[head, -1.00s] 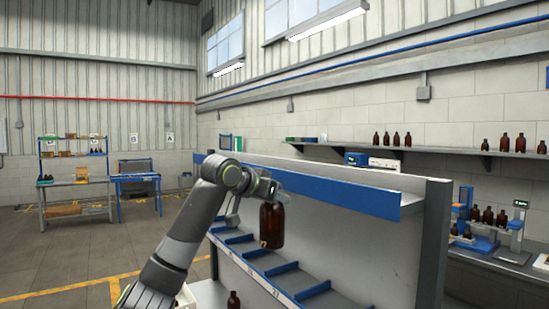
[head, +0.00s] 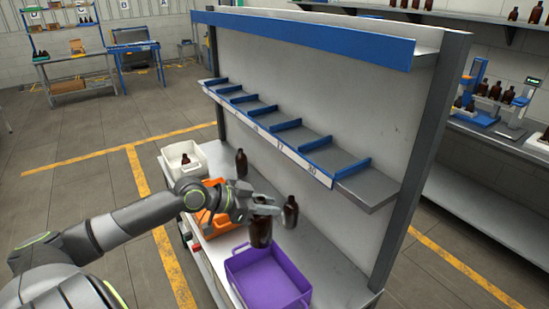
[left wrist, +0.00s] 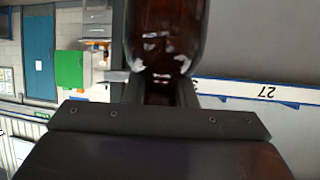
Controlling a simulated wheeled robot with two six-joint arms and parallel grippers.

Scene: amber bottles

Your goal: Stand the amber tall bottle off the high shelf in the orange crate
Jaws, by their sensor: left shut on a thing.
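My left gripper (head: 266,209) is shut on an amber tall bottle (head: 260,233), which hangs upright below the fingers. In the left wrist view the bottle (left wrist: 163,38) fills the top middle, close to the camera. The orange crate (head: 213,222) stands on the lower deck, partly hidden behind my left arm and gripper. The held bottle appears just right of the crate, near the purple crate's far edge; its exact height above the deck is hard to tell. My right gripper is not in view.
A purple crate (head: 268,283) stands nearer and looks empty. A white crate (head: 174,151) with a small bottle stands farther back. Loose amber bottles (head: 242,163) (head: 291,212) stand on the deck close to the gripper. The divided shelf (head: 375,188) overhangs on the right.

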